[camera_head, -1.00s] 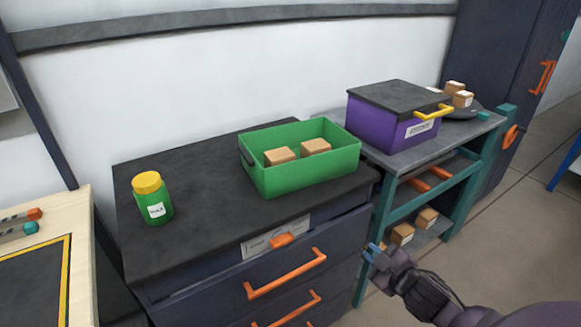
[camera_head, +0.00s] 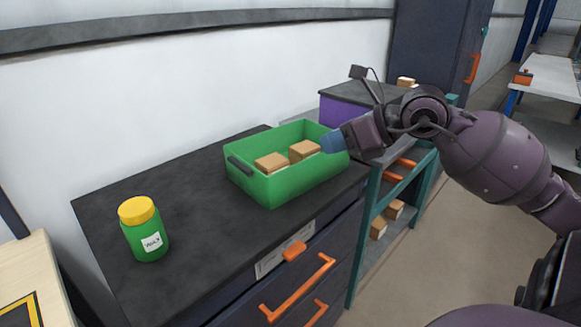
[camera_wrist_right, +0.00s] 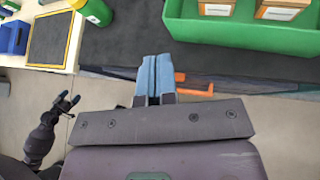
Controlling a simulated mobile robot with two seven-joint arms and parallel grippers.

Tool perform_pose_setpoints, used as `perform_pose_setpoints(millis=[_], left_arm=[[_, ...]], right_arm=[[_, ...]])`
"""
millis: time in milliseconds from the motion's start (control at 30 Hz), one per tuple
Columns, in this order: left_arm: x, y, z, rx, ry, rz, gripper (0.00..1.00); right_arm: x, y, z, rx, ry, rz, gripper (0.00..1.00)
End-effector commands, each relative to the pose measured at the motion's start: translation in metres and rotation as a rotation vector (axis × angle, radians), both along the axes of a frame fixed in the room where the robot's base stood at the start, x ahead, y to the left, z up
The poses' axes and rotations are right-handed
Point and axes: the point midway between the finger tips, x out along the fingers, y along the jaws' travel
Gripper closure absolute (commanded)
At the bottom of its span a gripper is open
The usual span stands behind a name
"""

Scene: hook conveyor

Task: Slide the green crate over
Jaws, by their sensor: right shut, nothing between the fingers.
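The green crate (camera_head: 292,182) sits on the dark top of a drawer cabinet (camera_head: 190,215), with brown boxes (camera_head: 272,162) inside. A dark handle shows on its left end. In the right wrist view its side wall (camera_wrist_right: 245,36) fills the top right. My right gripper (camera_head: 331,142) is shut and empty, its blue fingertips overlapping the crate's right end in the head view. In the wrist view its fingers (camera_wrist_right: 155,77) are together, apart from the crate. My left gripper (camera_wrist_right: 67,100) shows small at the left of the wrist view, its tips apart and empty.
A green jar (camera_head: 146,236) with a yellow lid stands on the cabinet top, left of the crate, with clear surface between. A purple box (camera_head: 343,112) with a dark lid stands behind my right arm on the teal-framed shelf. Orange drawer handles (camera_head: 297,289) stick out in front.

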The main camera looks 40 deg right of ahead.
Motion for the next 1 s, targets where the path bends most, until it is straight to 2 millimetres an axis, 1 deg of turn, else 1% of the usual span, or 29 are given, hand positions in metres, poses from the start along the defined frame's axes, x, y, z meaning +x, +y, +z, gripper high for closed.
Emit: perform_pose_setpoints(millis=[33, 100, 200, 300, 433, 567, 767, 1000], left_arm=[[0.002, -0.001, 0.003, -0.001, -0.007, -0.001, 0.0], [0.004, -0.001, 0.005, -0.001, -0.011, -0.001, 0.0], [0.004, -0.001, 0.005, -0.001, -0.01, -0.001, 0.0], [0.004, -0.001, 0.004, -0.001, -0.007, 0.0, 0.0], [0.001, -0.003, 0.001, -0.007, 0.001, 0.005, 0.0], [-0.002, -0.003, -0.007, -0.009, 0.015, 0.008, 0.0], [-0.007, -0.002, -0.021, -0.006, 0.039, 0.006, 0.0], [-0.002, 0.001, -0.028, 0.005, 0.039, -0.01, 0.0]], right_arm=[[-0.003, -0.009, -0.004, -0.072, 0.028, -0.036, 1.0], [-0.007, -0.021, -0.012, -0.152, 0.076, -0.086, 1.0], [-0.012, -0.034, -0.022, -0.218, 0.135, -0.143, 1.0], [-0.016, -0.04, -0.027, -0.239, 0.179, -0.17, 1.0], [-0.015, -0.04, -0.033, -0.234, 0.201, -0.18, 1.0], [-0.005, -0.039, -0.044, -0.231, 0.204, -0.178, 1.0], [0.019, -0.036, -0.07, -0.232, 0.206, -0.177, 1.0], [0.049, -0.032, -0.1, -0.231, 0.206, -0.176, 1.0]])
